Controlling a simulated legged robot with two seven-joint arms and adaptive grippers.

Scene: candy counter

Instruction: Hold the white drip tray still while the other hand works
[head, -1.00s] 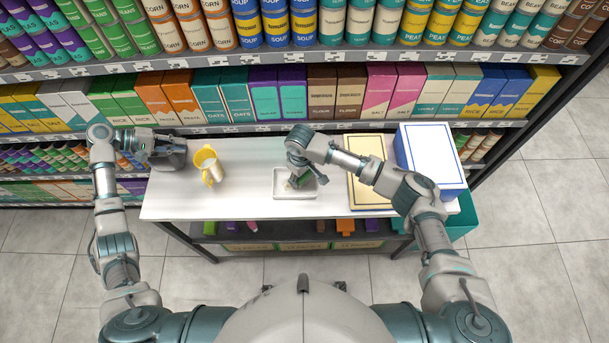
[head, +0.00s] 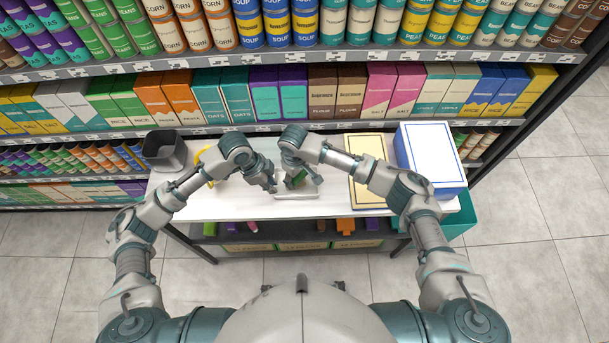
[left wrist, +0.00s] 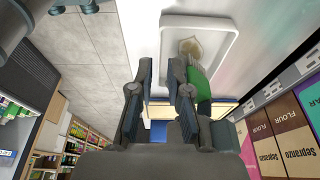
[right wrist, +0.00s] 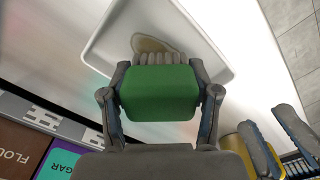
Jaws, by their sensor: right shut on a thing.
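The white drip tray (head: 297,196) is on the counter in front of me, largely covered by my grippers in the head view. It shows in the left wrist view (left wrist: 236,24) and right wrist view (right wrist: 207,35), with a brownish puddle (right wrist: 150,43) inside. My right gripper (head: 301,180) is shut on a green block with a grey ridged underside (right wrist: 160,92), held over the tray by the puddle. My left gripper (head: 272,186) is open with an empty gap, beside the tray's left end. I cannot tell whether a finger touches the rim.
A yellow mug (head: 207,160) stands behind my left arm, partly hidden. A dark grey container (head: 164,152) is at the counter's far left. A beige yellow-bordered board or box (head: 367,148) and a blue-and-white box (head: 430,155) are at the right. Stocked shelves (head: 330,131) rise behind.

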